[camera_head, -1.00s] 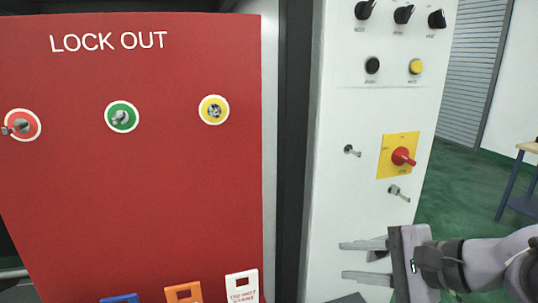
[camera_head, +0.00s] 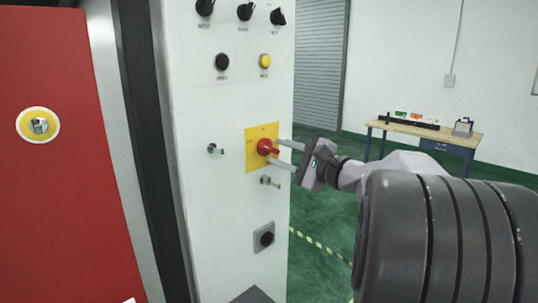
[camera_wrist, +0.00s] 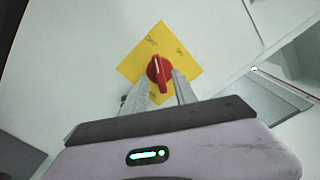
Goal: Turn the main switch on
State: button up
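The main switch (camera_head: 265,147) is a red rotary knob on a yellow square plate (camera_head: 254,161), mounted on the white control panel (camera_head: 210,185). In the wrist view the red knob (camera_wrist: 159,70) shows a pale line along its handle, and its plate (camera_wrist: 135,64) looks tilted. My gripper (camera_head: 285,154) is open in front of the switch, its two pale fingers pointing at the panel. In the wrist view the fingers (camera_wrist: 162,85) lie apart on either side of the knob's lower end. I cannot tell whether they touch it.
Small toggle-like levers (camera_head: 215,149) and (camera_head: 269,182) stick out beside and below the plate. A black knob (camera_head: 266,239) sits lower down. Black and yellow buttons (camera_head: 265,61) are above.

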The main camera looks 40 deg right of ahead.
jog(key=shift+w+a, duration=0.1)
jog(key=shift+w, duration=0.75)
jog(key=shift+c, duration=0.2)
grip_shut()
